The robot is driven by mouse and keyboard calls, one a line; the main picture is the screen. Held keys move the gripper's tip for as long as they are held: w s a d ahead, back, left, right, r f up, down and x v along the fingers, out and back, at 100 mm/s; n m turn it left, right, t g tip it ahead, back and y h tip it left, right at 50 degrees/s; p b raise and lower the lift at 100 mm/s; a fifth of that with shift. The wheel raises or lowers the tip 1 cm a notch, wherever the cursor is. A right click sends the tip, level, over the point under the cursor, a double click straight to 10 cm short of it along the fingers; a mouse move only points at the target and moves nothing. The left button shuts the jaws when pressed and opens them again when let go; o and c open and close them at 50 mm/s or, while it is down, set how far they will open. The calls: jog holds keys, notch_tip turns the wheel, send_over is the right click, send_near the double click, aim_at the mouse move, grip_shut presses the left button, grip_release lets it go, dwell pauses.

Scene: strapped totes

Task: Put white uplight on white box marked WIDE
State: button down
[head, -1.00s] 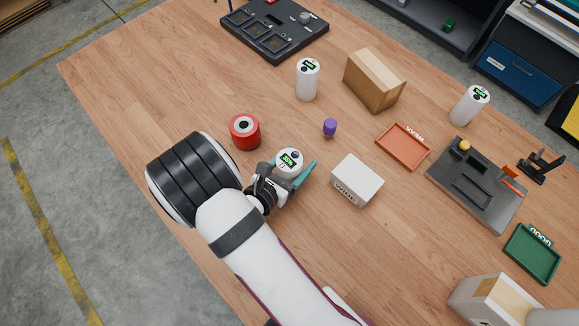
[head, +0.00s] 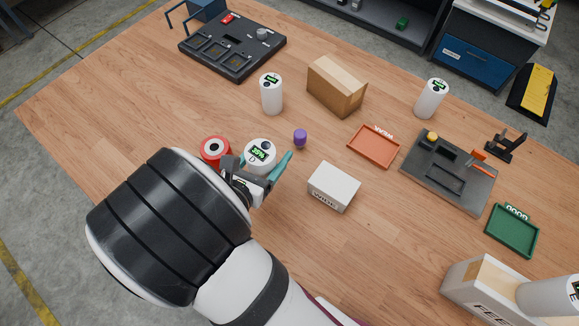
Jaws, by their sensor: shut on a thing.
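The white uplight (head: 260,153) is a white cylinder with a dark lens and a green-lit display on its top. My gripper (head: 265,172) is shut on it, with a teal finger on its right side and a grey finger on its left. The arm hides its lower part, so I cannot tell exactly how high it is above the table. The white box marked WIDE (head: 336,182) stands on the wooden table, to the right of and a little below the uplight in the picture. Its top is bare, and there is a clear gap between it and my gripper.
A red can (head: 214,149) is close to the gripper's left, partly hidden. A purple piece (head: 300,138) stands behind the white box. Similar white cylinders (head: 271,95) (head: 431,98), a cardboard box (head: 337,86) and an orange tray (head: 374,146) are farther back.

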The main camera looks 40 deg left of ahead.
jog(key=w+d+r+m+h, duration=0.2)
jog(key=w+d, duration=0.3)
jog(key=d, duration=0.1)
jog(key=w+d+r+m+h, duration=0.2)
jog(key=w+d+r+h, duration=0.1)
jog(key=w+d, duration=0.25)
send_over(343, 174)
notch_tip(343, 174, down, 8)
jog(key=shift+f, duration=0.1)
jog(key=shift+f, duration=0.2)
grip_release()
jog(key=shift+r, duration=0.15)
jog(key=v, duration=1.2)
